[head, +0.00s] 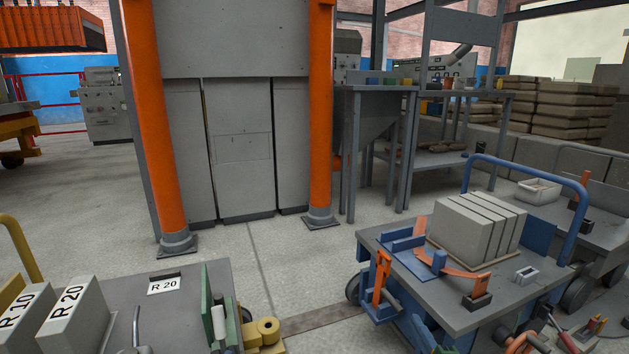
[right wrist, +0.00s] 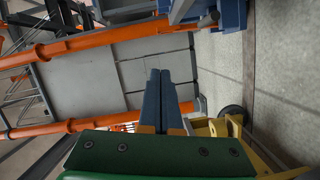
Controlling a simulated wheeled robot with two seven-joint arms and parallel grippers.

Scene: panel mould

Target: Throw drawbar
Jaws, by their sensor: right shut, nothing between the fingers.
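A yellow part with a round eye (head: 265,328), which looks like the drawbar, is at the right end of the left cart (head: 170,305) in the head view. Yellow metal also shows in the right wrist view (right wrist: 215,127), beside a dark wheel. My right gripper (right wrist: 159,75) shows as two blue-grey fingers, shut with nothing between them. They are left of the yellow metal in that view, and I see no clear contact. A green plate with screws (right wrist: 155,155) fills the lower foreground and hides the fingers' base. I cannot clearly pick out the right gripper in the head view. My left gripper is not seen.
Blocks marked R 10 (head: 20,318) and R 20 (head: 72,315) stand on the left cart. A blue cart (head: 510,300) with grey slabs (head: 475,228) and orange levers stands at right. A press with orange columns (head: 155,120) stands behind. Floor between the carts is clear.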

